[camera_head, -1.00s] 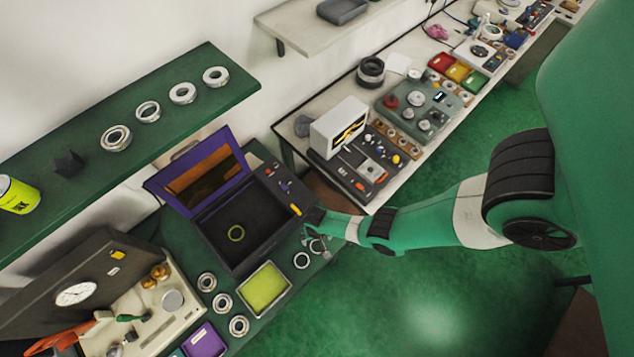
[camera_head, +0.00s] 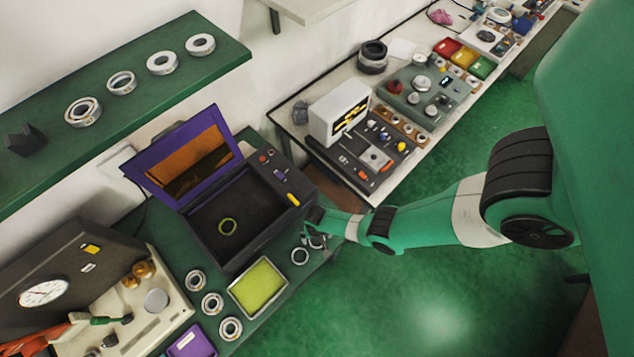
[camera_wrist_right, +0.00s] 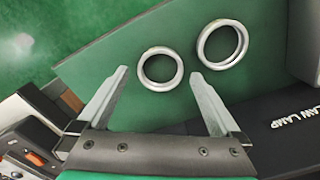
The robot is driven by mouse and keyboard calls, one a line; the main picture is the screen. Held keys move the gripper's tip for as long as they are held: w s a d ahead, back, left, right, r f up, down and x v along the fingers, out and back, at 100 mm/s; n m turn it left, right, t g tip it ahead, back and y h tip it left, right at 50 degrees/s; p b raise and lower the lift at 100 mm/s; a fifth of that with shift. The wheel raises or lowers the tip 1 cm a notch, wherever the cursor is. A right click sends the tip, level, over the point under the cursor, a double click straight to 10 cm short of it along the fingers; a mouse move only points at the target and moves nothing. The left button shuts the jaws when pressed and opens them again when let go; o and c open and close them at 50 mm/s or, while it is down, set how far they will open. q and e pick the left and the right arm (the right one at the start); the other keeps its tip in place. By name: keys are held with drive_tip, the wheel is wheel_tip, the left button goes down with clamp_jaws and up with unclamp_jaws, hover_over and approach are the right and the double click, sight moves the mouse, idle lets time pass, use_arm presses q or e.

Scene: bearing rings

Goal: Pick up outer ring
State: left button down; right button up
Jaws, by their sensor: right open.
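Two plain silver rings lie side by side on the green bench. In the right wrist view, one ring (camera_wrist_right: 160,85) lies just ahead of and between my fingertips. The other, slightly larger-looking ring (camera_wrist_right: 222,64) lies to its right. I cannot tell for sure which is the outer ring. In the head view, one ring (camera_head: 300,256) shows clear of the gripper, and the other is mostly hidden by the fingers. My right gripper (camera_head: 315,239) is open and empty above the bench edge, also seen in the right wrist view (camera_wrist_right: 158,75). My left gripper is out of view.
A yellow-green tray (camera_head: 258,286) and several assembled bearings (camera_head: 212,303) lie left. A black lamp box (camera_wrist_right: 285,125) flanks the right finger. The bench edge is close.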

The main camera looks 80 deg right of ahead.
drive_tip(key=shift+f+b, duration=0.3)
drive_tip(key=shift+f, duration=0.65)
drive_tip(key=shift+r, duration=0.15)
drive_tip(key=shift+c, duration=0.2)
drive_tip(key=c, duration=1.3)
drive_tip(key=shift+r+p, duration=0.15)
drive_tip(key=shift+p, duration=0.15)
